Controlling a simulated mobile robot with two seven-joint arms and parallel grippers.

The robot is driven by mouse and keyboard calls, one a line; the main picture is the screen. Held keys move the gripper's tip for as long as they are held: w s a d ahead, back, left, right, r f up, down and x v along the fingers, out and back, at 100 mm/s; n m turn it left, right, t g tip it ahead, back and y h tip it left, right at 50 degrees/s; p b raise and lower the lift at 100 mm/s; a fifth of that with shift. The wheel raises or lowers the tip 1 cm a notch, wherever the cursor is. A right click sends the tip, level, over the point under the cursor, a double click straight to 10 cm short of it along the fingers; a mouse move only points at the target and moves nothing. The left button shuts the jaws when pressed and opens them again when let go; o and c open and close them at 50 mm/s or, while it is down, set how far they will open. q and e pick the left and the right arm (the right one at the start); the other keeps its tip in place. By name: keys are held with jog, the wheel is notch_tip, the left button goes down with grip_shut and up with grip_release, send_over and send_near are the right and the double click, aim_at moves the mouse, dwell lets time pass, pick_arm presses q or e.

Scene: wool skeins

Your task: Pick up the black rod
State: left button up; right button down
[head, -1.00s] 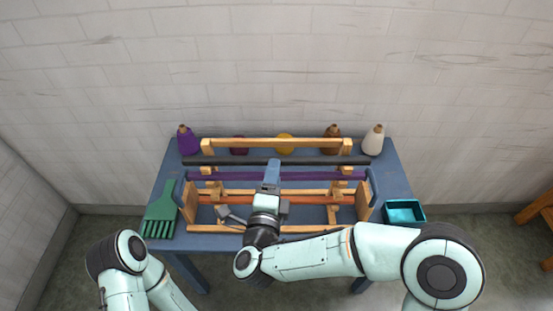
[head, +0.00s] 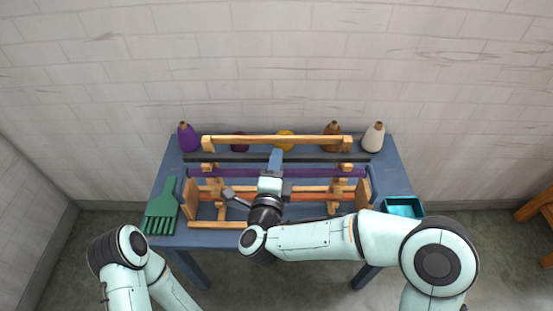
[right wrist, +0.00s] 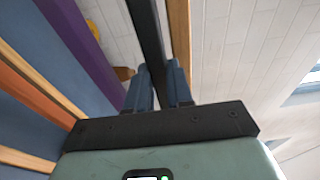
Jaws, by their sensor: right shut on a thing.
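The black rod (head: 225,157) lies level across the wooden rack, between the back wooden rail and the purple rod. My right gripper (head: 275,156) reaches over the rack from the front, its blue fingers at the rod's middle. In the right wrist view the black rod (right wrist: 150,40) runs between the two blue fingers (right wrist: 159,82), and the gripper is shut on it. Whether the rod has left its supports cannot be told. My left gripper is out of view; only part of that arm shows at lower left.
The purple rod (head: 325,173) and an orange rod (head: 300,197) lie nearer on the rack. Wool cones, purple (head: 186,138) and white (head: 373,138) among them, stand behind. A green comb (head: 162,208) lies left on the blue table; a teal tray (head: 404,208) sits right.

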notch_tip(320, 180, up, 20)
jog(key=f+p, duration=0.1)
jog(key=p, duration=0.2)
pick_arm(q)
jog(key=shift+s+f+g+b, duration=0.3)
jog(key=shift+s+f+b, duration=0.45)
jog(key=shift+b, duration=1.1)
pick_arm(e)
jog(key=s+a+r, duration=0.1)
jog(key=s+a, duration=0.1)
jog(key=s, duration=1.1)
